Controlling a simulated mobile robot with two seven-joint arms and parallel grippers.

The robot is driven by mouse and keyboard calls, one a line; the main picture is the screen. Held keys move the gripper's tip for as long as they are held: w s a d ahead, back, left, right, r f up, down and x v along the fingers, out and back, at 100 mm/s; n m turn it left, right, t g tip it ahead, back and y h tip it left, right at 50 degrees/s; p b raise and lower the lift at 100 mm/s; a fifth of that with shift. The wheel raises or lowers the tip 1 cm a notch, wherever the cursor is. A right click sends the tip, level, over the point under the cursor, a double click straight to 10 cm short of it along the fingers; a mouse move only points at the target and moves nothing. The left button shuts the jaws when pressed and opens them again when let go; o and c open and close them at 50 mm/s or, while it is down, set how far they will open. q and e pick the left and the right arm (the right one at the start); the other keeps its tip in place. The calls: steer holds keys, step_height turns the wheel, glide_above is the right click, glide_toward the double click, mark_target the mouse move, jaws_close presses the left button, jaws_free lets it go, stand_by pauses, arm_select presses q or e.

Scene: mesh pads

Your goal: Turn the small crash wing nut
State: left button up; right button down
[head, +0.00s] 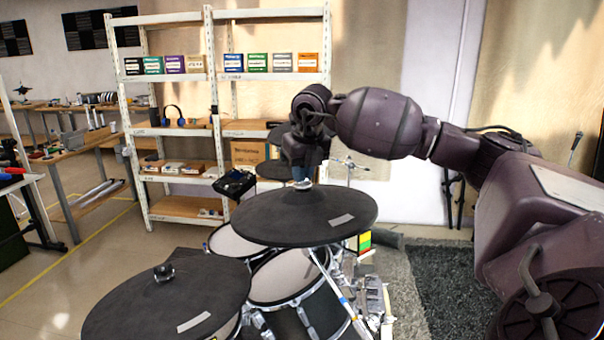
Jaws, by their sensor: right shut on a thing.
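A black mesh cymbal pad (270,218) with a pale label sits in the middle of the head view. A small silvery wing nut (303,185) sits at its centre on top. My right gripper (302,176) points straight down over this pad. It is shut on the wing nut, and its fingertips hide part of it. A second black pad (150,312) with its own dark centre nut (164,272) lies lower left, apart from the gripper. I take the middle pad to be the small crash. My left gripper is out of view.
Drums (290,275) and metal stands fill the space under the pads. A small dark module (234,184) stands behind the middle pad. A white shelf (185,206) with boxes is farther back. A grey rug (430,285) lies at right.

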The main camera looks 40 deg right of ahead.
steer(key=shift+r, duration=0.15)
stand_by(0.3)
steer(key=c, duration=1.4)
jaws_free()
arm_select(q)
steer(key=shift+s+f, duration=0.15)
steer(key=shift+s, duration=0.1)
arm_select(e)
steer(key=shift+o, duration=0.9)
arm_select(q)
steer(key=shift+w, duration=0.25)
arm_select(e)
steer(key=v, duration=1)
steer(key=shift+s+r, duration=0.15)
steer(key=shift+r, duration=0.2)
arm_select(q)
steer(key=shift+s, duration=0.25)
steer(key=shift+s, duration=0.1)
arm_select(e)
steer(key=shift+f, duration=0.1)
